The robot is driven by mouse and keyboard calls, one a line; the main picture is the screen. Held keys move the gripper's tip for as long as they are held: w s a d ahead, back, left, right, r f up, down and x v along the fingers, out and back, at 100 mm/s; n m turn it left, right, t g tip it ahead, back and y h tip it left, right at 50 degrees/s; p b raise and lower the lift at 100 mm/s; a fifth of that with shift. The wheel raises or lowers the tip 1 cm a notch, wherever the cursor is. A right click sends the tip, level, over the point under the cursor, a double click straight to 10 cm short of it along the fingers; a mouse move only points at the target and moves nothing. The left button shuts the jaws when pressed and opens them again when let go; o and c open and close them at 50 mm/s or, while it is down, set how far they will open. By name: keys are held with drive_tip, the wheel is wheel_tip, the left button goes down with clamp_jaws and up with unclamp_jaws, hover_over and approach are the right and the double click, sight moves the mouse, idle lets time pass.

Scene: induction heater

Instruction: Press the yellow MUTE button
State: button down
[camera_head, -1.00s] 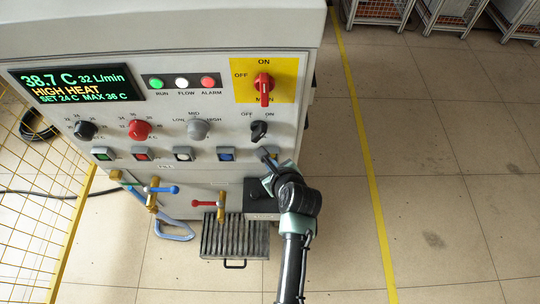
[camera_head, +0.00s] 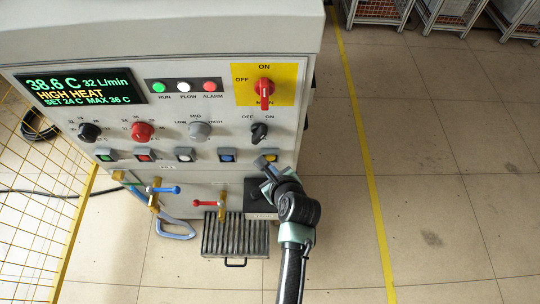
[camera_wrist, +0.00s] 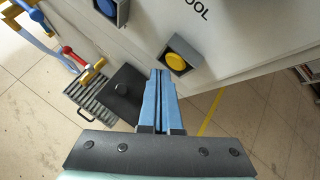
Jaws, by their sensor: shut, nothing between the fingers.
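The yellow MUTE button (camera_wrist: 174,61) shows in the wrist view as a round yellow cap in a dark square housing. In the head view a yellow button (camera_head: 270,154) sits at the right end of the row of push buttons, partly behind my gripper. My gripper (camera_wrist: 160,72) is shut and empty; its blue fingers lie close together. In the wrist view the fingertips are just left of the button housing. In the head view my gripper (camera_head: 264,164) is at the panel's lower right, just below the button. I cannot tell whether the fingertips touch it.
A blue button (camera_head: 227,155) is left of the yellow one, and a black OFF/ON knob (camera_head: 259,132) is above it. A dark box (camera_head: 262,206), a red-handled valve (camera_head: 209,203) and a grate (camera_head: 236,238) are below.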

drive_tip(key=shift+s, duration=0.1)
drive_tip(key=shift+s+p, duration=1.6)
drive_tip(key=shift+s, duration=0.8)
drive_tip(key=s+p, duration=0.4)
drive_tip(key=s, duration=0.7)
